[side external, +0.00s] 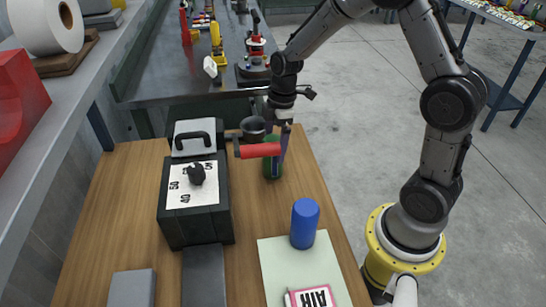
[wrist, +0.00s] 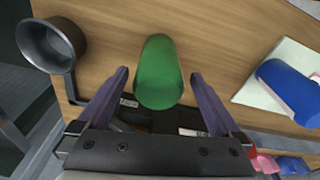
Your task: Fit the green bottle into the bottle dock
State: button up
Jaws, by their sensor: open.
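The green bottle (side external: 272,166) stands on the wooden table, partly hidden by my gripper in the side view. In the wrist view the green bottle (wrist: 158,72) lies between my two purple fingers, with visible gaps on both sides. My gripper (side external: 284,143) is open around it, holding nothing. A dark round cup (side external: 253,128) on an arm is just left of the gripper; it also shows in the wrist view (wrist: 50,45) at upper left. It may be the bottle dock, but I cannot tell for sure.
A black box with a dial (side external: 195,200) stands left of the bottle. A red bar (side external: 258,150) sticks out close to my gripper. A blue bottle (side external: 305,222) stands on a pale mat (side external: 275,262). Grey blocks (side external: 132,289) lie at the front. The table between box and mat is clear.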

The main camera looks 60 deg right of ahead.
jog(key=shift+w+a+f, duration=0.15)
jog(key=shift+f, duration=1.15)
jog(key=shift+w+a+f, duration=0.15)
jog(key=shift+f, duration=1.15)
grip_shut()
jog(key=shift+r, duration=0.1)
